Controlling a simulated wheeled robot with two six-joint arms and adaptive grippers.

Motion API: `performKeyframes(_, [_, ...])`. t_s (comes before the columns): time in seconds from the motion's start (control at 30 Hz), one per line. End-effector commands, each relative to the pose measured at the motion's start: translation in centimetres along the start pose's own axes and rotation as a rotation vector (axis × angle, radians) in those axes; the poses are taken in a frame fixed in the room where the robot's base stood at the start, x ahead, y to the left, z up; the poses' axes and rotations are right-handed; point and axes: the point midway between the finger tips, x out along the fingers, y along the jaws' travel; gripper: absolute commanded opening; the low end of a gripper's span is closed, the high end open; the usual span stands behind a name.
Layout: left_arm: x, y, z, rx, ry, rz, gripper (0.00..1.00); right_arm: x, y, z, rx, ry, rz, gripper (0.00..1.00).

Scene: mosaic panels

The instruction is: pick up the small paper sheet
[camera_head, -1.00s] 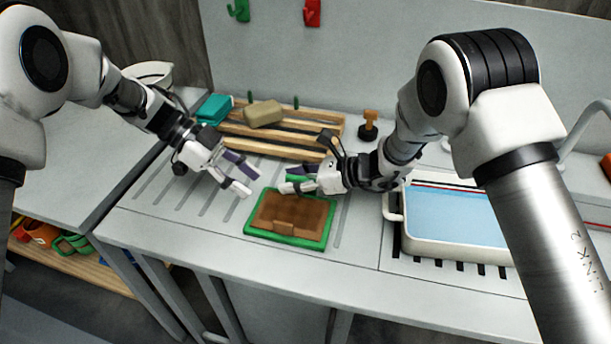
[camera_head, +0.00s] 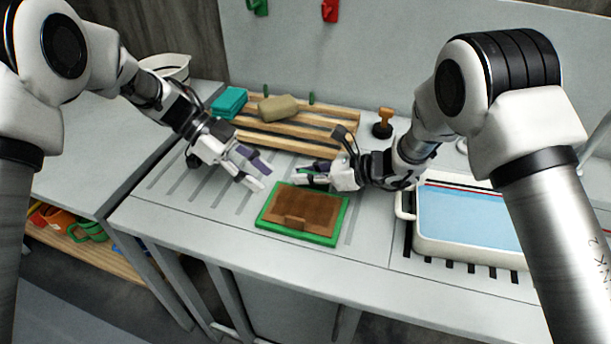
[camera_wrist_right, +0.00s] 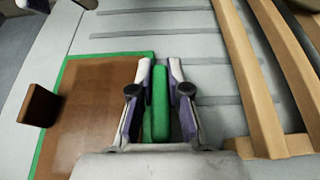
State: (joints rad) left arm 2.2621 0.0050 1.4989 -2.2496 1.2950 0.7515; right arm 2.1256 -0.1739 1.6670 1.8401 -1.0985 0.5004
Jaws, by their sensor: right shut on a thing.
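No separate paper sheet can be made out. A green-rimmed frame (camera_head: 336,236) with a brown panel (camera_head: 304,210) lies flat on the worktop; the brown panel also fills the left of the right wrist view (camera_wrist_right: 92,100). My right gripper (camera_head: 300,181) is at the frame's far edge. In the right wrist view it is shut on a green block (camera_wrist_right: 160,103); I cannot tell whether this joins the frame. My left gripper (camera_head: 264,177) is open and empty, above the worktop just left of the frame's far-left corner.
A wooden slatted rack (camera_head: 300,133) stands behind, with a teal block (camera_head: 229,101) and a tan block (camera_head: 278,108) on it. A white tub of blue water (camera_head: 470,215) is at the right. A wooden-handled stamp (camera_head: 383,122) stands behind. The worktop left of the frame is clear.

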Motion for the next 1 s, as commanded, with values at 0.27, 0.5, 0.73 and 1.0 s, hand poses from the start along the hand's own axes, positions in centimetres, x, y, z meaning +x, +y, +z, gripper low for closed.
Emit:
performKeyframes(0.27, [0.0, 4.4, 0.3, -0.002, 0.162, 0.001, 0.38, 0.0, 0.0, 0.0, 0.001, 0.0, 0.0, 0.0])
performKeyframes(0.5, [4.8, 4.3, -0.5, -0.002, 0.158, 0.003, 0.38, 0.0, 0.0, 0.0, 0.0, 0.0, 0.0, 0.0])
performKeyframes(0.73, [7.8, 4.2, -0.5, -0.002, 0.157, 0.003, 0.38, 0.0, 0.0, 0.0, 0.001, 0.0, 0.0, 0.0])
performKeyframes(1.0, [10.9, 4.0, -0.9, -0.001, 0.16, -0.001, 0.38, 0.0, 0.0, 0.0, 0.001, 0.0, 0.0, 0.0])
